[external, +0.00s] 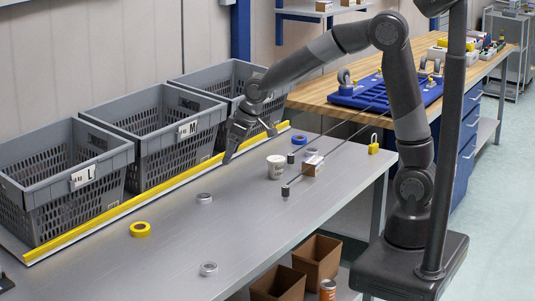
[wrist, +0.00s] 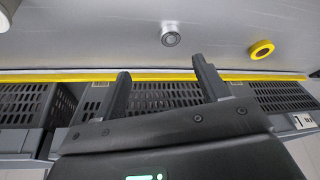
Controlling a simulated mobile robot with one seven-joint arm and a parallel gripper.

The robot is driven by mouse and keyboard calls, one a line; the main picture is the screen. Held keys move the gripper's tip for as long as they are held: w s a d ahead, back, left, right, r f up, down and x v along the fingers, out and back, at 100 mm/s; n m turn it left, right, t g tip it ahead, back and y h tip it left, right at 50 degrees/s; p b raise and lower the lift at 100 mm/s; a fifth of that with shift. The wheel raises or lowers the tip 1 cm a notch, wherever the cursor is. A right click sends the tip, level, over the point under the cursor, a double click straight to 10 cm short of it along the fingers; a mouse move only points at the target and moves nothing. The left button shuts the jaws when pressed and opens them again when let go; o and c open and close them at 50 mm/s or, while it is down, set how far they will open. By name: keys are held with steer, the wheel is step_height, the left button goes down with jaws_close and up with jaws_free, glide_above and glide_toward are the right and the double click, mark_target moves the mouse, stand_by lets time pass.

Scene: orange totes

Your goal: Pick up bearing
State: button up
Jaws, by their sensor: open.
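A small grey metal ring, which looks like a bearing (external: 204,198), lies flat on the grey table in front of the crates. It also shows in the wrist view (wrist: 171,36), beyond my fingertips. A second similar grey ring (external: 209,268) lies nearer the table's front edge. My gripper (external: 249,147) is above the table near the yellow strip, up and to the right of the first ring in the external view. Its two fingers stand apart in the wrist view (wrist: 165,74), with nothing between them. It touches neither ring.
Grey crates (external: 133,150) line the back behind a yellow strip (external: 150,193). A yellow tape roll (external: 140,229) lies left of the first ring. A white cup (external: 276,167), a small brown box (external: 313,165) and dark-ended rods stand right. The table around both rings is clear.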

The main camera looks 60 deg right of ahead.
step_height(320, 180, down, 3)
steer(key=w+a, duration=0.3)
glide_toward(204, 196)
steer(key=x, duration=0.2)
steer(key=shift+f, duration=0.25)
steer(key=shift+x, duration=2.95)
steer(key=shift+w+r, duration=0.1)
steer(key=c, duration=1.1)
steer(key=shift+r, duration=0.1)
steer(key=r, duration=0.4)
steer(key=shift+d+r, duration=0.25)
steer(key=shift+d, duration=0.1)
steer(key=s+d+r, duration=0.2)
steer(key=d+r, duration=0.4)
steer(key=d, duration=0.4)
steer(key=shift+s+d+n, duration=0.25)
steer(key=shift+s+n, duration=0.05)
steer(key=shift+s, duration=0.05)
